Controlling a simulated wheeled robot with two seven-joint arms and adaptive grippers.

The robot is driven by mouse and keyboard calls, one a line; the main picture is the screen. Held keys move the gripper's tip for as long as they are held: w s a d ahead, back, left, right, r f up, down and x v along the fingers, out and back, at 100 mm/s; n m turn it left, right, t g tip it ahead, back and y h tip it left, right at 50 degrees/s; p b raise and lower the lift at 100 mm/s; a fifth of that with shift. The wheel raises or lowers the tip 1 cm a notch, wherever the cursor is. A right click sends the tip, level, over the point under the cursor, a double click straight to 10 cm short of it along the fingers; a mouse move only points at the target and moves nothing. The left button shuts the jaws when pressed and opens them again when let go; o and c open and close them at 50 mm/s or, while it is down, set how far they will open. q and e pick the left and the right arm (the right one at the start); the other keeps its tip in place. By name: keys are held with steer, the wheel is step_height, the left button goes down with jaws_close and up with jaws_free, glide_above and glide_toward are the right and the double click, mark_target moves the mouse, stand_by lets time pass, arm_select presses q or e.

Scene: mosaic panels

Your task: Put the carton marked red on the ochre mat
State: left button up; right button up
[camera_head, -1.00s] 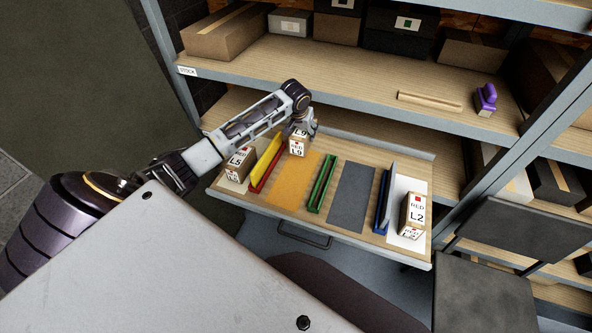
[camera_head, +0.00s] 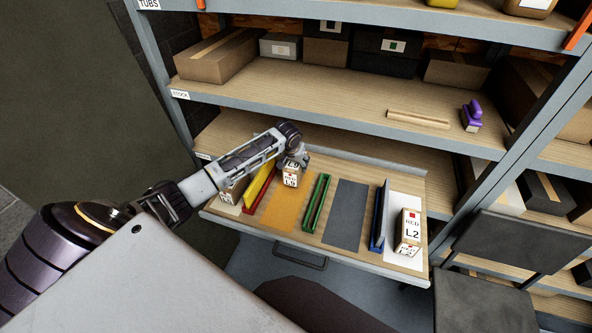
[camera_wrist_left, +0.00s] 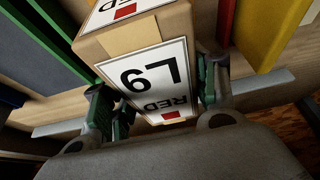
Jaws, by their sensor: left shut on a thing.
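My left gripper (camera_head: 296,160) is shut on a cardboard carton (camera_head: 291,178) with a white label, a red square and the marking L9. The wrist view shows this carton (camera_wrist_left: 155,80) between the two fingers, with "RED" and "L9" on its label. The carton is at the far end of the ochre mat (camera_head: 280,212) in the pulled-out drawer; I cannot tell whether it touches the mat. Another carton, marked RED and L2 (camera_head: 411,224), stands on the white mat (camera_head: 403,258) at the right. My right gripper is out of view.
A yellow panel (camera_head: 260,185) and red rail stand left of the ochre mat, a green rail (camera_head: 316,203) right of it. Beyond are a bare grey mat (camera_head: 345,215) and a blue divider (camera_head: 379,218). Another carton (camera_head: 231,190) at the left is partly behind my arm. A shelf (camera_head: 330,95) overhangs the back.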

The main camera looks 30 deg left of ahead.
arm_select(q)
steer(key=shift+f, duration=1.75)
steer(key=shift+f, duration=0.1)
steer(key=o, duration=1.7)
steer(key=shift+f, duration=0.1)
steer(key=shift+c, duration=0.2)
steer(key=shift+p+v, duration=0.3)
steer(key=shift+v, duration=5.8)
steer(key=shift+s+d, duration=0.1)
